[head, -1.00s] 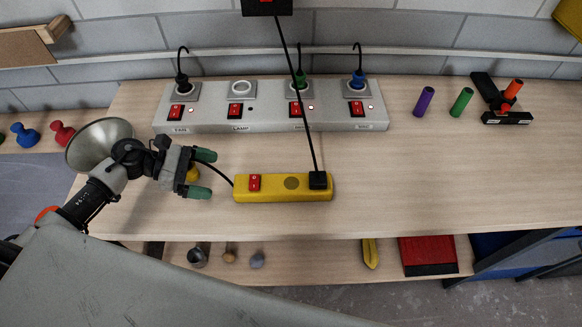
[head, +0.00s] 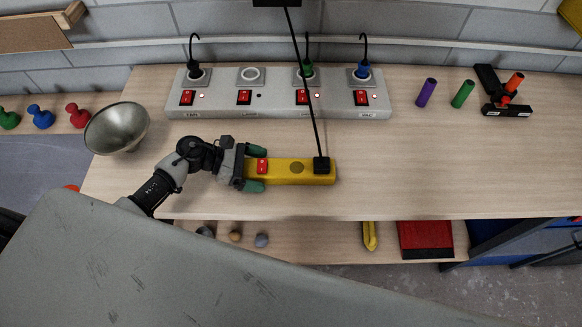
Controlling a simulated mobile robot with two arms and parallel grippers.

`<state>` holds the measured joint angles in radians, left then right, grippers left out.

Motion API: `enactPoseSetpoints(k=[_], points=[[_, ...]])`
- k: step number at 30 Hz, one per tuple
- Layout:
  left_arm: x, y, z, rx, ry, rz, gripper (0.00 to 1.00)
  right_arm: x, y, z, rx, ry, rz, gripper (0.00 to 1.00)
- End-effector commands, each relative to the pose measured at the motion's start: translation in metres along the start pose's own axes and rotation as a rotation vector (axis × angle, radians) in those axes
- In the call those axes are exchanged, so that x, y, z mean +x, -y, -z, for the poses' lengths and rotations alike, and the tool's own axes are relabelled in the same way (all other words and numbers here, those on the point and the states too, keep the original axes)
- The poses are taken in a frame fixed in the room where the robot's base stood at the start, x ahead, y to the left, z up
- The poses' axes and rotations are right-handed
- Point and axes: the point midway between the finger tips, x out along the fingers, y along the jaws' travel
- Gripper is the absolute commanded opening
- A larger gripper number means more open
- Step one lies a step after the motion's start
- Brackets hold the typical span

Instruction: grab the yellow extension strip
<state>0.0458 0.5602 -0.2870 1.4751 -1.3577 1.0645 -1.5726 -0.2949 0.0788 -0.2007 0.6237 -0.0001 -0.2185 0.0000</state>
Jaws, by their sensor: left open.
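The yellow extension strip (head: 310,176) lies on the wooden workbench, with a red switch near its left end and a black plug in its right end. A black cord rises from that plug. My left gripper (head: 257,169) is open at the strip's left end, with one green fingertip on the far side and one on the near side of it. I cannot tell whether the fingers touch the strip. My right gripper is not in view.
A grey socket board (head: 280,106) with red switches and plugs stands behind the strip. A metal bowl (head: 117,128) is at the left. Purple (head: 426,92) and green (head: 462,94) cylinders stand at the right. The bench (head: 430,160) is clear right of the strip.

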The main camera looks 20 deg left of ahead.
Motion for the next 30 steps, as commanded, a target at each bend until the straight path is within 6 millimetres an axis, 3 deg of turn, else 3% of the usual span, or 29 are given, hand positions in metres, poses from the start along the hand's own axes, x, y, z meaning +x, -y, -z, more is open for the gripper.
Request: enactPoseSetpoints(k=[4, 16, 30], points=[[0.000, 0.000, 0.001, 0.000, 0.000, 0.000, 0.92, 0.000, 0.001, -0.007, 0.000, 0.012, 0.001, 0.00], [-0.001, 0.000, 0.001, -0.001, 0.000, 0.000, 0.31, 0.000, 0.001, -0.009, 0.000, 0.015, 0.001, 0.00], [-0.005, -0.001, -0.011, 0.004, 0.001, 0.000, 0.30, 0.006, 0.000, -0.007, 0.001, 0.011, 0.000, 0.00]])
